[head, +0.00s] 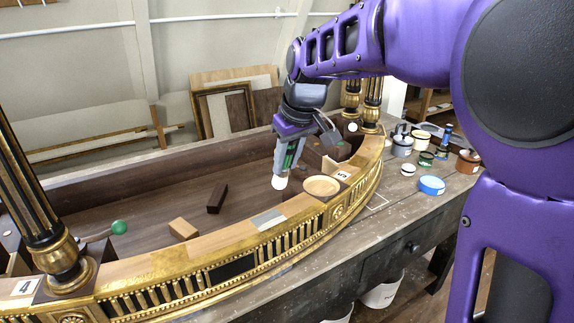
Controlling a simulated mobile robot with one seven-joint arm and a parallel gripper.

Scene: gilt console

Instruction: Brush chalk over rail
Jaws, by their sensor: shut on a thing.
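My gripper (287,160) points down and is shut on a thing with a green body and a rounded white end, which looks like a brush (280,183). The fingers hide part of it. Its white end hangs behind the rail, left of a round tan dish; whether it touches anything I cannot tell. The curved rail (215,240) has a pale wooden top and a gilt front. The dish (321,186) sits on the rail. A grey patch (268,220) lies on the rail top left of the dish. No loose chalk can be made out.
Inside the console lie a dark block (217,198) and a light wooden block (183,229). Black and gilt columns (37,190) rise at the left and back right. The right worktop holds several jars, lids and a blue tin (431,186).

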